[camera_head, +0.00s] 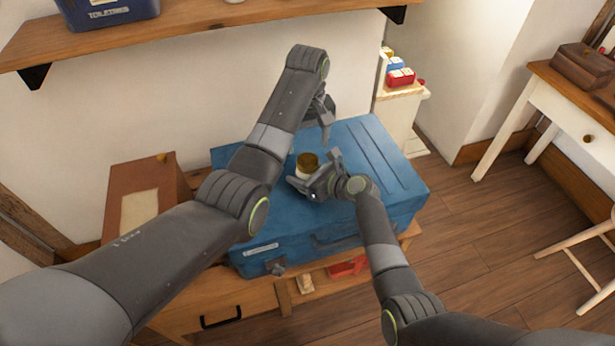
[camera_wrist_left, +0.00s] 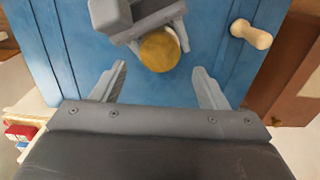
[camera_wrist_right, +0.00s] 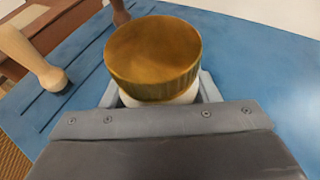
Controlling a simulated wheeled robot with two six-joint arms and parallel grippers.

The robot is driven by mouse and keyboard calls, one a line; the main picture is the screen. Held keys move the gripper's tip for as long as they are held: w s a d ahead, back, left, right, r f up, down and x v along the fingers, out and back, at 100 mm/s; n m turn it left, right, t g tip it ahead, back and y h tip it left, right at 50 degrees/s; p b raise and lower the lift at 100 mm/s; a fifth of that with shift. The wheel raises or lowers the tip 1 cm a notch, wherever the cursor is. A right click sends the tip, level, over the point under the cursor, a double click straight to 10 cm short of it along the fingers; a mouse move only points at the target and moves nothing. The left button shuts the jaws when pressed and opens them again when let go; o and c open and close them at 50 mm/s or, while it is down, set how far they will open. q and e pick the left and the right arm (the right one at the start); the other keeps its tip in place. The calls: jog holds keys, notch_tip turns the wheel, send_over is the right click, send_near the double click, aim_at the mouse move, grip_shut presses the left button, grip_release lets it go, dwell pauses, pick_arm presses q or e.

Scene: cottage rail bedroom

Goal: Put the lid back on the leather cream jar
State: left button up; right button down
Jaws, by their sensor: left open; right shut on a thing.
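The leather cream jar (camera_head: 304,175) has a white body, also seen in the right wrist view (camera_wrist_right: 160,98), and stands upright over the blue suitcase. Its gold-brown lid (camera_head: 308,160) sits level on top of the jar, large in the right wrist view (camera_wrist_right: 153,55); whether it is fastened I cannot tell. My right gripper (camera_wrist_right: 158,92) is shut on the jar body, below the lid. My left gripper (camera_wrist_left: 160,72) is open and empty, above and behind the jar in the head view. The left wrist view looks down on the lid (camera_wrist_left: 159,51) beyond its fingers.
The blue suitcase (camera_head: 375,160) lies on a wooden table with a drawer (camera_head: 220,298). A shelf (camera_head: 200,38) overhangs behind. The suitcase's right part is clear.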

aim_at(308, 160)
pick_arm(q)
jog(key=shift+f, duration=2.75)
jog(key=c, duration=1)
jog(key=shift+m, duration=0.8)
jog(key=o, duration=1.2)
jog(key=shift+c, duration=0.2)
notch_tip(308, 160, up, 8)
jog(key=shift+f, duration=0.2)
pick_arm(e)
jog(key=shift+c, duration=2.2)
grip_release()
